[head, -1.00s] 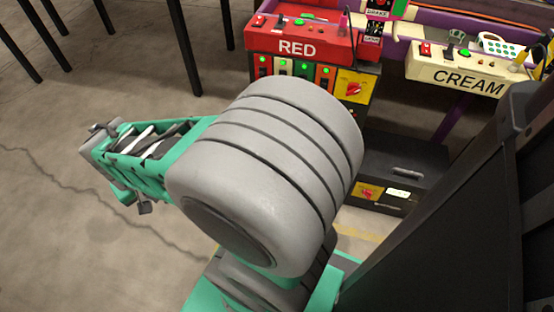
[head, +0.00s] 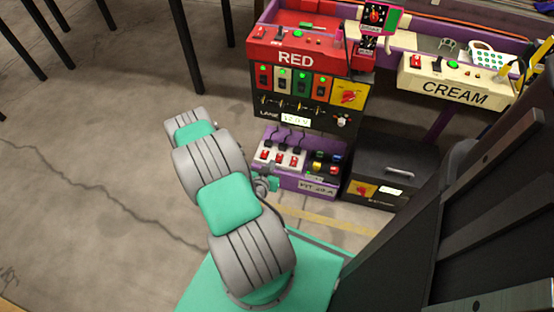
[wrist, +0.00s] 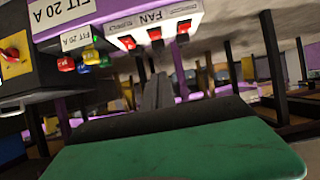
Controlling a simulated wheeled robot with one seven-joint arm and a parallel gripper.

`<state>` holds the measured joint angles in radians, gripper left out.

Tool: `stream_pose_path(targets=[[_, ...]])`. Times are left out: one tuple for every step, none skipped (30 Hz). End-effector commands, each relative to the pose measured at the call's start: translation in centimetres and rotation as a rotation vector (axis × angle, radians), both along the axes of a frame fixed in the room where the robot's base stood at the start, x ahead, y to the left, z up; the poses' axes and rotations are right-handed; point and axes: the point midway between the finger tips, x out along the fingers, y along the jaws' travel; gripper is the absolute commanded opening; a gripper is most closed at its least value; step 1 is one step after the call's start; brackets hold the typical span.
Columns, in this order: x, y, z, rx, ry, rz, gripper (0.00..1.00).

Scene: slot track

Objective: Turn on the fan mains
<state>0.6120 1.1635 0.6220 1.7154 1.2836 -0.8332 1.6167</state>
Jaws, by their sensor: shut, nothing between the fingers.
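A white switch box marked FAN (wrist: 172,14) shows in the wrist view with three red switches in a row: left (wrist: 127,42), middle (wrist: 154,34) and right (wrist: 184,27). I cannot tell which switch is the mains or how each is set. My gripper (wrist: 157,80) is shut and empty, its dark fingers pointing toward the box near the middle switch; contact cannot be told. In the head view, a pale box with red switches (head: 280,158) sits on the low purple unit (head: 296,183). My arm is left of it, and the fingertips are not clear there.

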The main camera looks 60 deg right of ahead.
Motion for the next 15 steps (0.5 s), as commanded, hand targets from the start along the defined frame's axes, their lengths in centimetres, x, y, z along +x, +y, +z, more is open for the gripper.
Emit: stream_pose_path(targets=[[0.0,0.0,0.0,0.0,0.0,0.0,0.0],[0.0,0.0,0.0,0.0,0.0,0.0,0.0],[0.0,-0.1,0.0,0.0,0.0,-0.001,0.0],[0.0,-0.1,-0.1,0.0,0.0,-0.001,0.0],[0.1,-0.3,-0.2,0.0,0.0,-0.002,0.0],[0.1,-0.6,-0.4,-0.001,-0.001,-0.004,0.0],[0.1,-0.9,-0.5,0.0,-0.001,-0.005,0.0],[0.2,-1.2,-0.8,0.0,-0.002,-0.004,0.0],[0.2,-1.8,-1.1,-0.001,-0.002,-0.007,0.0],[0.3,-2.3,-1.3,-0.001,-0.003,-0.007,0.0],[0.3,-2.9,-1.6,-0.001,-0.003,-0.007,0.0],[0.5,-3.6,-2.0,-0.001,-0.004,-0.008,0.0],[0.5,-4.3,-2.3,-0.001,-0.004,-0.008,0.0],[0.6,-4.9,-2.6,-0.003,-0.004,-0.007,0.0],[0.8,-5.6,-3.0,-0.002,-0.003,-0.008,0.0]])
